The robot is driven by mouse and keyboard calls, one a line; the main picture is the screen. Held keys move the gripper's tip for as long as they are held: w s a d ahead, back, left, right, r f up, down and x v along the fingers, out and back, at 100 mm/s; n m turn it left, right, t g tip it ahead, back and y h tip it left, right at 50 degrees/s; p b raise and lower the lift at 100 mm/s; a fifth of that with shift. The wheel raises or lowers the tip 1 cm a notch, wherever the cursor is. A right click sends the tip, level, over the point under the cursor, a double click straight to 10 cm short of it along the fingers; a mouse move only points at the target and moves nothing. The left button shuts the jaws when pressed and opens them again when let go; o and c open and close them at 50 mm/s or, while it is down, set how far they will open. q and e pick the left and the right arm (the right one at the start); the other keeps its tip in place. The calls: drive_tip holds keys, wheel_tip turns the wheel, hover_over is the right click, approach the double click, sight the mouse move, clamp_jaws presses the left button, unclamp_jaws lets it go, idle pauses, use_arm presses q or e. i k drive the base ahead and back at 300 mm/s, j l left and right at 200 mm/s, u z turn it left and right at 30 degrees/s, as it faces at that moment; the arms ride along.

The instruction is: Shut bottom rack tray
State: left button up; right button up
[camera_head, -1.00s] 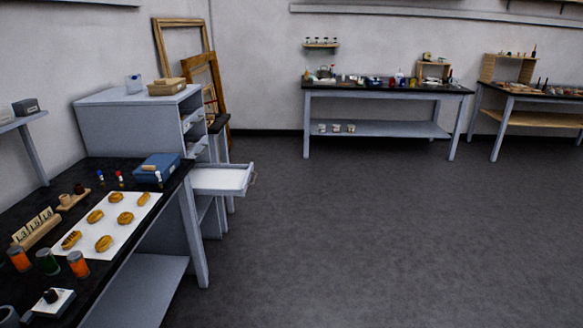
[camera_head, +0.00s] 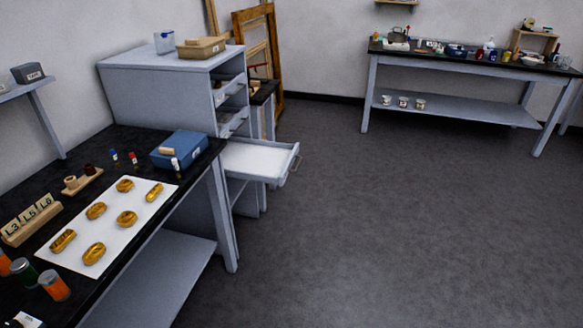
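The bottom rack tray (camera_head: 262,159) is a shallow white drawer with a handle on its front edge. It is pulled out to the right from the pale grey rack cabinet (camera_head: 160,88), beyond the near table. Other slots of the cabinet, with handles, show above it. The tray looks empty. Neither of my grippers shows in the head view.
The near black-topped table (camera_head: 118,150) on the left holds a white sheet (camera_head: 80,255) with several gilded pieces, a blue box (camera_head: 180,150) and jars. A long table (camera_head: 470,60) stands along the back wall. The grey floor (camera_head: 400,240) to the right is clear.

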sight(271, 162)
drive_tip(key=i+l+u, duration=0.1)
drive_tip(key=i, duration=0.35)
drive_tip(key=i+l+u, duration=0.1)
drive_tip(key=i, duration=0.35)
